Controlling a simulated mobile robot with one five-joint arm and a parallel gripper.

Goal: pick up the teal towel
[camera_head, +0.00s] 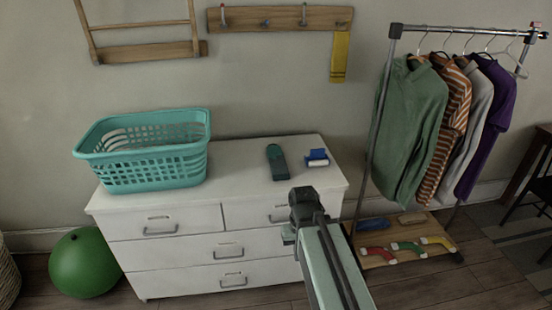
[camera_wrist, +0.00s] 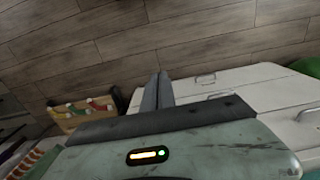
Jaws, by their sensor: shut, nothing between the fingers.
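A dark teal, elongated thing (camera_head: 277,162) lies on top of the white dresser (camera_head: 240,152), right of its middle; it may be the teal towel, but its cloth is hard to make out. It does not show in the wrist view. My gripper (camera_wrist: 160,76) is shut and empty, its two grey fingers together, with floor and the dresser's drawer fronts beyond them. In the head view my arm reaches up in front of the dresser's right part, below and right of the teal thing; the fingers are hidden there.
A teal laundry basket (camera_head: 146,172) stands on the dresser's left. A blue and white thing (camera_head: 316,158) lies right of the dark teal one. A clothes rack (camera_head: 379,110) with hanging clothes stands to the right. A green ball (camera_head: 84,263) is on the floor at left.

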